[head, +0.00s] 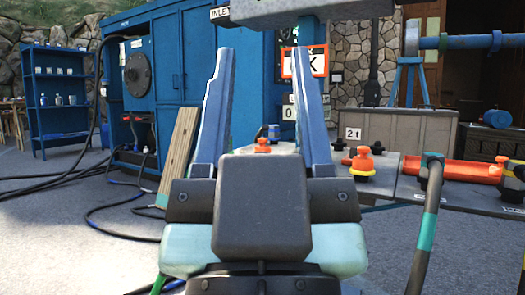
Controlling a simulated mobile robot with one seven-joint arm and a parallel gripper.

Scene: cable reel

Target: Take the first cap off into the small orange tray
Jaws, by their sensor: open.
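My gripper (262,50) fills the middle of the head view, its two blue fingers wide apart and pointing away, with nothing seen between them. An orange cap (362,163) with a yellow base stands on the grey bench top (398,186), right of my right finger. A smaller orange cap (262,147) shows farther back, between the fingers and beyond my gripper's body. A long, low orange piece (458,172) lies at the right of the bench; I cannot tell whether it is the small tray. My gripper's body hides part of the bench.
A thick dark cable with a teal band (429,215) rises at the right front. A blue cabinet (205,90) and a leaning wooden board (178,150) stand at left. Loose cables (110,215) lie on the ground. A grey crate (400,130) stands behind the bench.

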